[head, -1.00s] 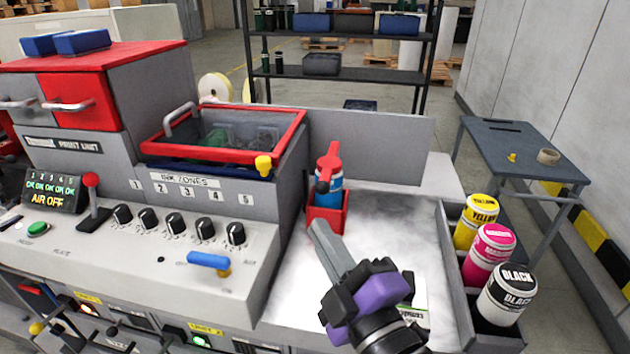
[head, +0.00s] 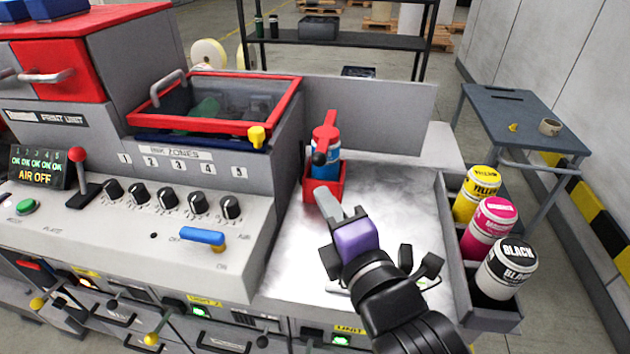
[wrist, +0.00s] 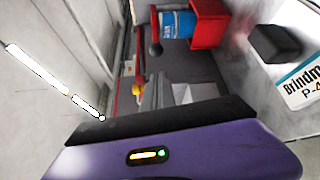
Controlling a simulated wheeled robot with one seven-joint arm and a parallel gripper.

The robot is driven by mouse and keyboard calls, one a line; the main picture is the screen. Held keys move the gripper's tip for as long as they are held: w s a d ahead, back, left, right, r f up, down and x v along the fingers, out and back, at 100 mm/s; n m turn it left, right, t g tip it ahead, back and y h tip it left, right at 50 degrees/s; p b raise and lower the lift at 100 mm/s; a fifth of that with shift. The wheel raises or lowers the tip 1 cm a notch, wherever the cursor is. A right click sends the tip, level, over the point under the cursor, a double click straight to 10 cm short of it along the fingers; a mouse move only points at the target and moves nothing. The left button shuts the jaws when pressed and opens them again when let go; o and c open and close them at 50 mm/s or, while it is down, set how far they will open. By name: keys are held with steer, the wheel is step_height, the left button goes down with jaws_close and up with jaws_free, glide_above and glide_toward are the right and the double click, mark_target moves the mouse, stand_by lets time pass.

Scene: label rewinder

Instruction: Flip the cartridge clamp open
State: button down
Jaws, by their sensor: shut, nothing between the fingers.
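The cartridge clamp (head: 327,129) is a red piece with a dark ball knob, lying over the top of a blue cartridge (head: 330,163). The cartridge stands upright in a red holder (head: 338,188) at the back left of the metal bench top. The wrist view shows the blue cartridge (wrist: 180,24) and red holder (wrist: 208,32) on their side, with the dark knob (wrist: 155,48) beside them. My gripper (head: 324,198) is shut and empty. Its grey fingers appear just in front of the holder, below the clamp in the head view; I cannot tell whether they touch the holder.
Yellow, magenta and black ink jars (head: 495,268) stand in a side tray at right. A red-framed bin (head: 215,126) with a yellow knob (head: 256,137) and a panel of dials are left of the holder. A grey back panel (head: 372,118) rises behind it.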

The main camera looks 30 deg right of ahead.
steer(key=w+d, duration=0.1)
steer(key=w, duration=0.8)
steer(key=shift+w+f, duration=0.3)
